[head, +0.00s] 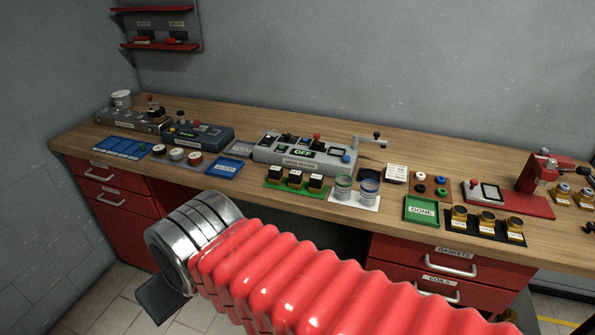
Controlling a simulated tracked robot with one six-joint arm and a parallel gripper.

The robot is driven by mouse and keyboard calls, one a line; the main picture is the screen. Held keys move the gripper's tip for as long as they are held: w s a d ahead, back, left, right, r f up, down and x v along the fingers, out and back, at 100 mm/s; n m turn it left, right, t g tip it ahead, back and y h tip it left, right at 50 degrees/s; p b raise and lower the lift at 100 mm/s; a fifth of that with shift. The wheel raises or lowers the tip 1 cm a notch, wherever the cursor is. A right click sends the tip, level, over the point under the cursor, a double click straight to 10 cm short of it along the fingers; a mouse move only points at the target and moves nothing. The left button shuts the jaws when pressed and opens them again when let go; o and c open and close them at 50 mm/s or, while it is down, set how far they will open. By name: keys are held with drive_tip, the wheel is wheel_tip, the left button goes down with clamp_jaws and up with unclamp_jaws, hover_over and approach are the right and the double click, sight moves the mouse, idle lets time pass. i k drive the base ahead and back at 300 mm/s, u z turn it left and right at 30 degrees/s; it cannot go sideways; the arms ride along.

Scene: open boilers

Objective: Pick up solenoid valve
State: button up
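No part is clearly labelled as the solenoid valve at this size. Several brass-coloured parts with pale labels (487,221) stand in a row on a black mat (473,234) at the bench's right front, and look most like valves. Several black cube-shaped parts (295,179) stand on a green mat (271,184) near the middle. My arm, a red ribbed sleeve with a metal collar, crosses the lower foreground, well in front of the bench. A dark piece (163,301) below the collar may be part of my gripper. Its fingers are hidden, and I see nothing held.
The wooden bench (440,160) runs along the grey wall. A grey tester showing OFF (303,153) stands mid-bench. A green DONE tray (421,211) lies left of the brass parts. A red press (545,172) stands at right. Blue trays lie at left. The back strip is mostly clear.

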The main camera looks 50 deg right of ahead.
sight(296, 180)
drive_tip(key=z, duration=0.4)
drive_tip(key=i, duration=0.65)
drive_tip(key=z, duration=0.6)
drive_tip(key=i, duration=0.55)
drive_tip(key=z, duration=0.25)
